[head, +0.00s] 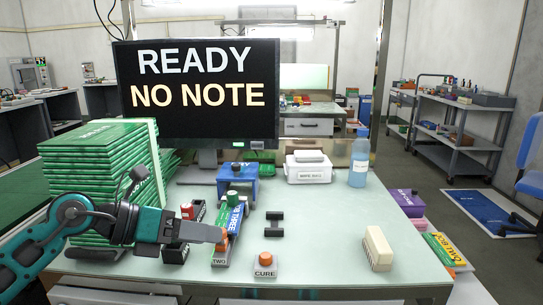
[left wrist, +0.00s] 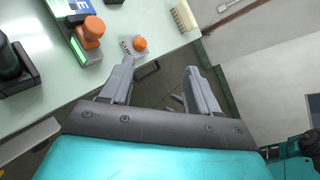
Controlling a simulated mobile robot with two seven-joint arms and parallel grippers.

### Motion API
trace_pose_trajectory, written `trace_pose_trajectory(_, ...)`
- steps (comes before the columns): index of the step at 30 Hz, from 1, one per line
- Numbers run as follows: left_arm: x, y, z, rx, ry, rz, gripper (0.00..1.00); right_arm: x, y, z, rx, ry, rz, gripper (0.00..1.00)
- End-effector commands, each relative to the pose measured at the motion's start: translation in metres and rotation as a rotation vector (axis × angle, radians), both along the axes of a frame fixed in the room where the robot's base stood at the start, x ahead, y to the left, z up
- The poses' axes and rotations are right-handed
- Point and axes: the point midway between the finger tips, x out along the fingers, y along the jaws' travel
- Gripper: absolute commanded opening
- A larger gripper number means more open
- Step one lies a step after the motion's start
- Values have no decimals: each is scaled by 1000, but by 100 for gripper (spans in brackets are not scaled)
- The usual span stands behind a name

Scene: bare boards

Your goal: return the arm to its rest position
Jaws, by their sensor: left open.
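My left arm reaches in from the left in the head view. Its teal and grey left gripper (head: 205,233) hangs over the front of the bench, beside an orange button on a base marked TWO (head: 219,261). In the left wrist view the two fingers of the left gripper (left wrist: 157,75) are spread apart with nothing between them. Past them lie the bench edge and the floor. Whether the gripper touches the button cannot be told from the head view.
A tall stack of green boards (head: 90,185) stands behind my arm. A screen (head: 197,92) reads READY NO NOTE. An orange CURE button (head: 265,259), a small black stand (head: 274,223) and a cream block (head: 377,248) are to the right. The bench between them is clear.

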Motion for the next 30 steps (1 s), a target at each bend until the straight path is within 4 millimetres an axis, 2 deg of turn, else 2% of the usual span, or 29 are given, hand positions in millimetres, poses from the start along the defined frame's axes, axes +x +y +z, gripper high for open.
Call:
trace_pose_trajectory(1,-11,-17,2,-127,57,-10,61,0,-2,6,-4,3,-3,67)
trace_pose_trajectory(3,-22,-34,6,-317,138,-1,61,-1,-4,9,-9,7,-5,67)
trace_pose_trajectory(6,-32,-47,13,-608,280,59,61,0,-7,18,-15,-1,-9,67)
trace_pose_trajectory(10,-36,-41,11,-971,491,219,61,-2,-13,25,-27,0,-12,67)
trace_pose_trajectory(13,-36,-23,-7,-1221,666,401,61,-6,-15,30,-33,3,-13,67)
trace_pose_trajectory(17,-46,7,-55,-1499,910,705,61,-12,-17,36,-42,15,-13,67)
trace_pose_trajectory(19,-61,23,-90,-1621,1047,895,61,-13,-19,39,-46,16,-16,67)
trace_pose_trajectory(23,-108,44,-158,-1780,1287,1256,61,-12,-23,48,-51,7,-22,67)
trace_pose_trajectory(24,-125,47,-176,-1810,1352,1355,61,-12,-24,50,-54,8,-24,67)
trace_pose_trajectory(27,-160,50,-207,-1854,1473,1545,61,-13,-28,50,-60,10,-30,67)
trace_pose_trajectory(30,-183,50,-224,-1872,1547,1658,61,-13,-29,51,-60,8,-33,67)
